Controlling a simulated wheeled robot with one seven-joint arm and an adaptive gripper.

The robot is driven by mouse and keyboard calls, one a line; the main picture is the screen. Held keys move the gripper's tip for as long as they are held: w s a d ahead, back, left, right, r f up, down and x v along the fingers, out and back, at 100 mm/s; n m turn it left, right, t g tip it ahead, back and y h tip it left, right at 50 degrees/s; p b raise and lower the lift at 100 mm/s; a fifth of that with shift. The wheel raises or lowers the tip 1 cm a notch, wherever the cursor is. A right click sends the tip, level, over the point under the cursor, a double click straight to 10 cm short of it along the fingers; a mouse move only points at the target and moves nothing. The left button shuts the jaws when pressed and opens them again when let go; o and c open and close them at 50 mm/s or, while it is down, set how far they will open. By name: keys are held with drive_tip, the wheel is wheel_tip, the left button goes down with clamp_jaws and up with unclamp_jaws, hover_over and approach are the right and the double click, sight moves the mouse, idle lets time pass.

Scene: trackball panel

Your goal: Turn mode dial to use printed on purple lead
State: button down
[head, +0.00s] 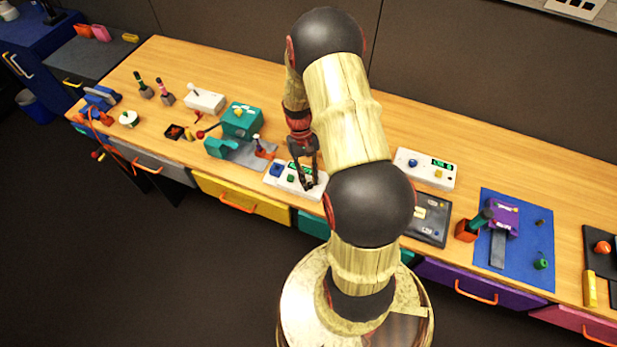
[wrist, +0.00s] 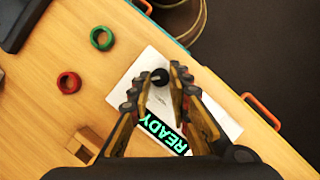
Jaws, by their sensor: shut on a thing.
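A white panel box (head: 318,193) stands near the table's front edge, with a blue part (head: 277,169) and a green part (head: 290,178) on top. My gripper (head: 306,185) reaches down onto its right part. In the wrist view, a black dial knob (wrist: 160,77) on the white panel (wrist: 150,60) sits between the fingertips of my gripper (wrist: 161,73), which is shut on it. A display reading READY (wrist: 164,133) lies beside it, partly covered by a finger. Any dial marking is too small to read. I cannot make out a purple lead with print.
A second white box (head: 425,168) with a lit display stands to the right. A black panel (head: 429,219) and a blue mat (head: 525,240) with a purple device (head: 504,216) lie beyond. A teal machine (head: 241,120) is on the left. Red (wrist: 68,82) and green (wrist: 102,38) rings lie nearby.

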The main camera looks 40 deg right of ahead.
drive_tip(key=shift+m, duration=0.6)
drive_tip(key=shift+t, duration=0.3)
drive_tip(key=c, duration=1.7)
unclamp_jaws()
drive_tip(key=shift+o, duration=0.2)
drive_tip(key=shift+r, duration=0.1)
drive_tip(key=v, duration=1.1)
drive_tip(key=shift+w+d+r+y, duration=0.2)
drive_tip(key=shift+d+r+y, duration=0.1)
drive_tip(key=shift+d, duration=0.05)
